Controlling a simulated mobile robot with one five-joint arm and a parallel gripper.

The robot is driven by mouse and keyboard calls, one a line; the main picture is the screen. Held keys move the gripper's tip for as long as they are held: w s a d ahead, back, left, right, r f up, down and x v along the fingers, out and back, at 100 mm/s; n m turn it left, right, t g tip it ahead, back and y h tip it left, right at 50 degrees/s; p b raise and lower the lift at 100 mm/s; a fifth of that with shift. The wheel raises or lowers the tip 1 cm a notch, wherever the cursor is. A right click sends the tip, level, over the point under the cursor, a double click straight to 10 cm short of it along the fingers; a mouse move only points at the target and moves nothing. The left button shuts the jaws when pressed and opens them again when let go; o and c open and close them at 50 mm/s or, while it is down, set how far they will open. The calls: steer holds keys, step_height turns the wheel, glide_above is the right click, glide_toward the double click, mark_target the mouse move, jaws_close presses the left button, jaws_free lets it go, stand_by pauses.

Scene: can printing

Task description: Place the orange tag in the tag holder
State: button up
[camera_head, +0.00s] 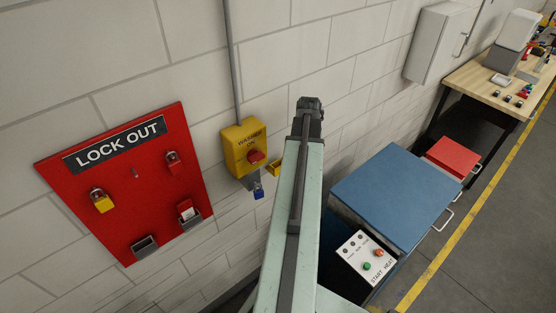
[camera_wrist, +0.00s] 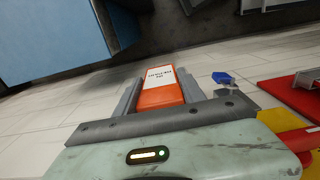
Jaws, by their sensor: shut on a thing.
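My gripper (camera_wrist: 154,88) is shut on the orange tag (camera_wrist: 158,97) in the wrist view. The tag has a white printed label and sits between the two grey fingers. In the head view the gripper and tag are hidden by my arm. A small yellow open bracket (camera_head: 273,169) is on the wall right of the yellow warmer switch box (camera_head: 243,146), partly behind my arm. I cannot tell whether this bracket is the tag holder. The red lockout board (camera_head: 70,190) has two dark pockets: the left one (camera_head: 144,246) looks empty, the right one (camera_head: 188,214) holds a white and red item.
A blue padlock (camera_head: 258,191) hangs under the switch box; it also shows in the wrist view (camera_wrist: 225,78). A yellow (camera_head: 102,201) and a red padlock (camera_head: 174,164) hang on the board. A blue-topped cabinet (camera_head: 393,196) with a control panel (camera_head: 367,257) stands at the right.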

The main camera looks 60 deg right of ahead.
steer(key=w+d, duration=0.2)
steer(key=w, duration=0.5)
steer(key=w+d, duration=0.3)
steer(key=w, duration=0.4)
steer(key=f+b, duration=0.7)
steer(key=shift+s+a+f, duration=0.2)
steer(key=shift+s+f, duration=0.05)
steer(key=shift+r, duration=0.25)
steer(key=shift+f, duration=0.2)
steer(key=o, duration=1.5)
